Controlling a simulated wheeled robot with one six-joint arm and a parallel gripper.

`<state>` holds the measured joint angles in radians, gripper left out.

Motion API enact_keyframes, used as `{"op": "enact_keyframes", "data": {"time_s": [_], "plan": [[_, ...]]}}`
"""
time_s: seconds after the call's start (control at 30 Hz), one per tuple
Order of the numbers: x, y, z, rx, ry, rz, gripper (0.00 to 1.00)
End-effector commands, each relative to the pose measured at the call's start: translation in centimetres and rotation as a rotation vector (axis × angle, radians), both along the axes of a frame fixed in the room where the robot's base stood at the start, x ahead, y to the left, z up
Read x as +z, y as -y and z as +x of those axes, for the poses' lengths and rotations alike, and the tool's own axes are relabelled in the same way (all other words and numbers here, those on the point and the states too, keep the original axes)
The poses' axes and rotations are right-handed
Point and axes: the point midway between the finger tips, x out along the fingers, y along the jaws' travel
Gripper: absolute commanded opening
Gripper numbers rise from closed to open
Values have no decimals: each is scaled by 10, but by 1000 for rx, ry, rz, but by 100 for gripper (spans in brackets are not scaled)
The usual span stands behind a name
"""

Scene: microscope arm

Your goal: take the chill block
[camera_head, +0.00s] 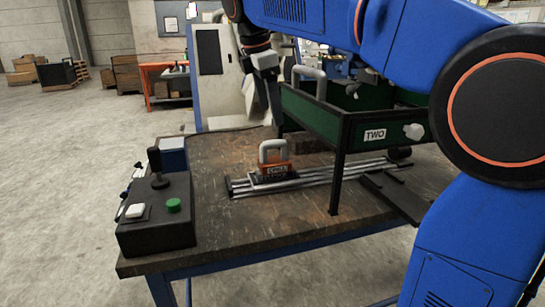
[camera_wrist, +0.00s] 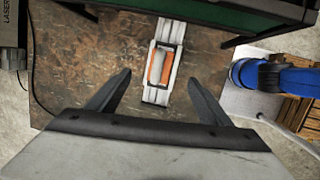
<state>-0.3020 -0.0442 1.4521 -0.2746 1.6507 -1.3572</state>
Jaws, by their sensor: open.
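The chill block (camera_head: 276,170) is a small orange block with a light grey arched handle and a dark label on its front. It sits upright on a metal rail (camera_head: 336,173) on the brown worktable. In the wrist view the block (camera_wrist: 151,70) shows from above on the rail (camera_wrist: 167,31), its handle running lengthwise. My gripper (camera_head: 262,98) is above and behind the block in the head view, pointing down. In the wrist view my gripper (camera_wrist: 159,78) has its two dark fingers wide apart and empty, one to each side of the block and rail.
A control box (camera_head: 157,219) with joystick and green button is at the left front. A white machine (camera_head: 215,70) stands behind.

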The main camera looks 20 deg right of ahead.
Motion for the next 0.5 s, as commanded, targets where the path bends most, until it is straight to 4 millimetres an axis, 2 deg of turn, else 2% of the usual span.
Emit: {"op": "enact_keyframes", "data": {"time_s": [0.5], "plan": [[-87, 21, 13, -3, -2, 0, 73]]}}
